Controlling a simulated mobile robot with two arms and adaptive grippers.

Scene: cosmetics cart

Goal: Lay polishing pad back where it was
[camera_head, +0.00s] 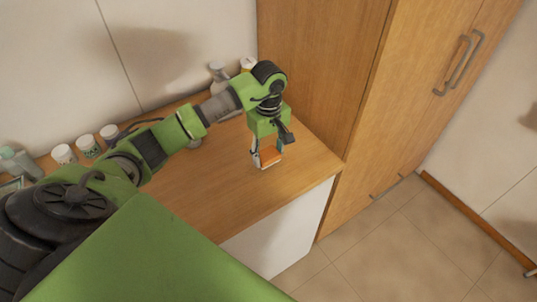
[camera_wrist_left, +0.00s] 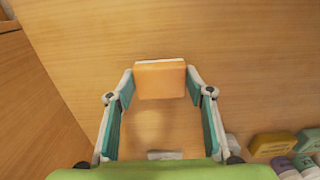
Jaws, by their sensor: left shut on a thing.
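The polishing pad, an orange block with a white layer, is in my left gripper (camera_head: 266,150). In the head view the pad (camera_head: 270,157) is low over the right end of the wooden cart top (camera_head: 225,190). In the left wrist view the pad (camera_wrist_left: 160,80) sits between the two fingertips, and the fingers (camera_wrist_left: 160,92) are closed on its sides. I cannot tell whether the pad touches the wood. My right gripper is not in view.
Several jars (camera_head: 88,146) and a bottle (camera_head: 20,163) stand along the back left; more bottles (camera_head: 218,71) stand behind my left arm. A yellow block (camera_wrist_left: 272,144) and a green one lie at lower right in the wrist view. A tall wooden cabinet (camera_head: 315,60) borders the right end. The front wood is clear.

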